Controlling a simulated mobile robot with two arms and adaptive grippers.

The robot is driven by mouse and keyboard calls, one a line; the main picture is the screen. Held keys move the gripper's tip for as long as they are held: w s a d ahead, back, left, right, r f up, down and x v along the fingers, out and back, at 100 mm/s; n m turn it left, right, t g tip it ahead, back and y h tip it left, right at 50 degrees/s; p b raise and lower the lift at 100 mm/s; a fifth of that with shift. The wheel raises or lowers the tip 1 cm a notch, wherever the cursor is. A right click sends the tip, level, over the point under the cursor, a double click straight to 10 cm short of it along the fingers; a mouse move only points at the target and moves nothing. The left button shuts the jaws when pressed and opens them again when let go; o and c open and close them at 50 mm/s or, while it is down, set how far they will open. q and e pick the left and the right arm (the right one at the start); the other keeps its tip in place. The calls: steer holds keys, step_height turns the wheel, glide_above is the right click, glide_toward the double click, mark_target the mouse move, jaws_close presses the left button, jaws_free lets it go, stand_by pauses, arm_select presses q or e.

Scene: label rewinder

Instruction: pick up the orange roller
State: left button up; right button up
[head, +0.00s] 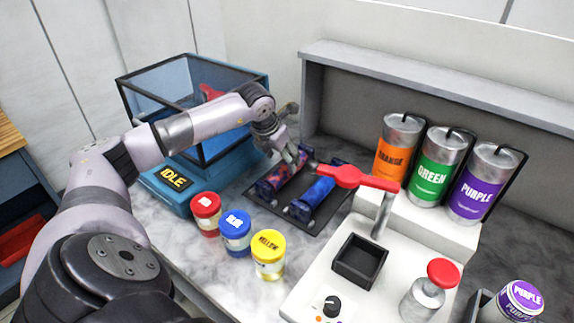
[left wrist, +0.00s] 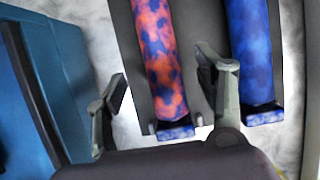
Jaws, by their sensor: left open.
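The orange roller, mottled with blue patches, lies on a dark tray (head: 318,208); it shows in the head view (head: 272,184) and the left wrist view (left wrist: 160,55). My left gripper (head: 290,156) is open and empty, above the roller's far part in the head view. In the left wrist view the roller runs between its two spread fingers, nearer the right one; I cannot tell the height gap. A blue roller (head: 314,197) lies parallel, right of the orange one. My right gripper is not in view.
A blue-framed glass machine (head: 172,196) marked IDLE stands left. Red (head: 206,222), blue (head: 237,240) and yellow (head: 268,262) jars stand in front. A white press (head: 325,270) with a red lever (head: 360,178) is close right. Orange, green and purple canisters stand behind it.

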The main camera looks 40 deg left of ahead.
mark_target(284, 167)
arm_select(q)
steer(key=shift+w+f, duration=0.2)
steer(key=shift+f, duration=0.35)
steer(key=shift+f+p, duration=0.3)
steer(key=shift+p, duration=0.05)
steer(key=p+x, duration=0.1)
steer(key=x, duration=0.2)
steer(key=shift+f+p, duration=0.35)
steer(key=shift+w+f, duration=0.25)
steer(key=shift+f, duration=0.2)
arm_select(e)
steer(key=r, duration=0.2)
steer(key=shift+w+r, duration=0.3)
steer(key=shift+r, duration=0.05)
arm_select(q)
steer(key=shift+c, duration=0.5)
steer(key=shift+c, duration=0.7)
steer(key=shift+a, duration=0.1)
jaws_close()
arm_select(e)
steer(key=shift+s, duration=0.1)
